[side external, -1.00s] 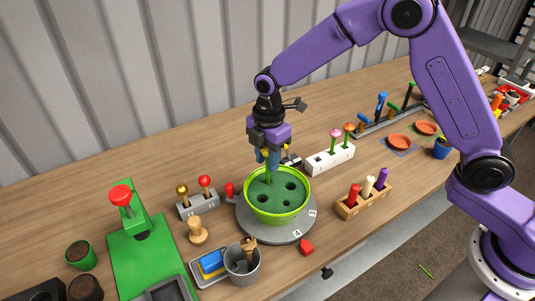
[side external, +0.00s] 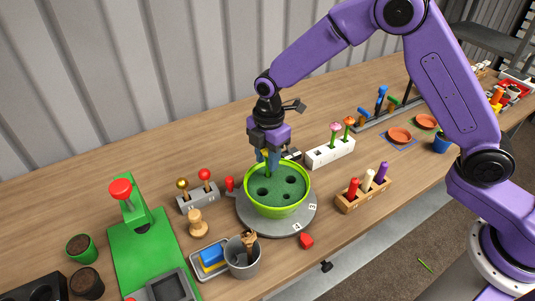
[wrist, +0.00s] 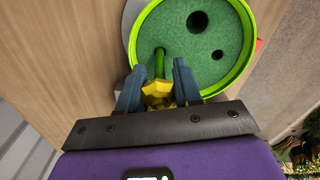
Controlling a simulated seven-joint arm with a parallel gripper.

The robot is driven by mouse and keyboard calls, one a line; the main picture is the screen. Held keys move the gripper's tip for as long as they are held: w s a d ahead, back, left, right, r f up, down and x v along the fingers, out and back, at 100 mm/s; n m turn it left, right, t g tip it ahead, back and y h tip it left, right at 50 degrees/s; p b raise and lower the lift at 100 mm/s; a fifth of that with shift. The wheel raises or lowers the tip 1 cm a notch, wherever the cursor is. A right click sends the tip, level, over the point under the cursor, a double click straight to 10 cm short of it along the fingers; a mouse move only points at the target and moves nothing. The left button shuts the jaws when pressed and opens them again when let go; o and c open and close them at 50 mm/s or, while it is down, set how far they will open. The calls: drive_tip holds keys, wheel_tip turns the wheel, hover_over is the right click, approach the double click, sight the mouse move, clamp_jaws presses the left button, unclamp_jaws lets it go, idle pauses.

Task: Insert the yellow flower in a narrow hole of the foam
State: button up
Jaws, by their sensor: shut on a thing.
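My gripper (side external: 268,162) is shut on the yellow flower (wrist: 158,92), pointing down over the rear part of the bowl. The bloom sits between the blue fingertips in the wrist view. Its green stem (wrist: 160,64) runs down toward a hole at the near edge of the foam. The stem's lower end appears at or in that hole; how deep it goes I cannot tell. The green foam (side external: 276,188) fills a lime green bowl (side external: 278,212) and has several dark holes of differing width. In the wrist view a wide hole (wrist: 197,21) and a narrow one (wrist: 217,54) are empty.
The bowl stands on a grey turntable (side external: 307,218). A white block (side external: 328,152) with flowers is behind right, a wooden peg rack (side external: 362,196) to the right. A grey cup (side external: 242,262) is in front, a grey knob block (side external: 197,196) to the left.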

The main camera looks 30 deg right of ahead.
drive_tip(key=shift+f, duration=0.15)
drive_tip(key=o, duration=1.1)
drive_tip(key=r, duration=1.7)
drive_tip(key=shift+d+r, duration=0.2)
drive_tip(key=shift+r, duration=0.05)
drive_tip(key=s+d+f+m, duration=0.1)
drive_tip(key=s+d+m, duration=0.1)
drive_tip(key=s+d, duration=0.4)
drive_tip(key=s+d+f+m, duration=0.2)
drive_tip(key=s+d, duration=0.4)
drive_tip(key=s, duration=0.9)
drive_tip(key=s+d+f+m, duration=0.2)
drive_tip(key=s+d+m, duration=0.2)
drive_tip(key=s, duration=0.6)
drive_tip(key=shift+s+d, duration=0.15)
drive_tip(key=shift+d, duration=1.1)
